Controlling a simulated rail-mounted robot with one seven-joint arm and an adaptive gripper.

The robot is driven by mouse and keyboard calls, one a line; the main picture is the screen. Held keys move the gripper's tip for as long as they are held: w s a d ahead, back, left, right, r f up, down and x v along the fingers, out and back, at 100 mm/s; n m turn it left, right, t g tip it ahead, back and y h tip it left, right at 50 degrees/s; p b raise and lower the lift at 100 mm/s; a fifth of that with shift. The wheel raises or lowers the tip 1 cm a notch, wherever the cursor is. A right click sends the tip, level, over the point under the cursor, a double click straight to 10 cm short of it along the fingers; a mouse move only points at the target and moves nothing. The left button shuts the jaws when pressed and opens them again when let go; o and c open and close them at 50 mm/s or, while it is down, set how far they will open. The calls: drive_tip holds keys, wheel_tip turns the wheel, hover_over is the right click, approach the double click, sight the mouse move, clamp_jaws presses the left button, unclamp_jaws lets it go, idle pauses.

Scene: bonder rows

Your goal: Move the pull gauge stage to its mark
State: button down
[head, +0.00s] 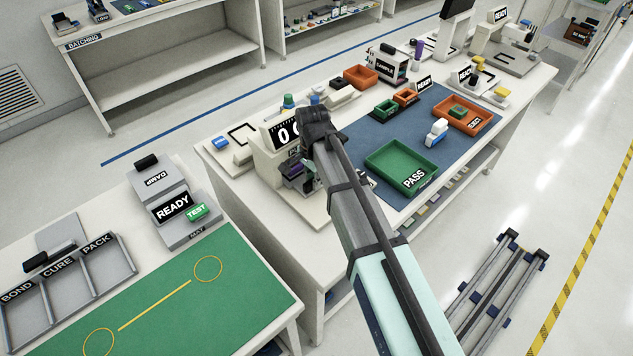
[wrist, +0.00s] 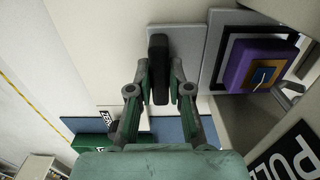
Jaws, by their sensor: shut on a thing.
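The pull gauge (head: 279,137), a pale machine with a black numeric display, stands on the far bench; part of its lettered front (wrist: 290,155) shows in the wrist view. In the wrist view my gripper (wrist: 159,68) is shut on a black upright handle (wrist: 158,88), one finger on each side. The handle is on a light grey plate (wrist: 187,40), seemingly the stage. Right of it, a purple block (wrist: 238,72) with an orange top sits within a black square outline (wrist: 291,34). It also shows in the head view (head: 295,173). My arm hides the fingertips and handle there.
A green PASS tray (head: 402,168) lies on the blue mat right of my arm. An orange tray (head: 466,113) and small bins stand farther back. A green-topped bench (head: 160,300) with a READY device (head: 174,207) is at front left.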

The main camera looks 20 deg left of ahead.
drive_tip(key=c, duration=1.1)
unclamp_jaws()
drive_tip(key=shift+w+a, duration=0.2)
drive_tip(key=shift+a, duration=0.1)
drive_tip(key=shift+d, duration=0.1)
wheel_tip(320, 180, up, 12)
drive_tip(key=shift+r, duration=0.1)
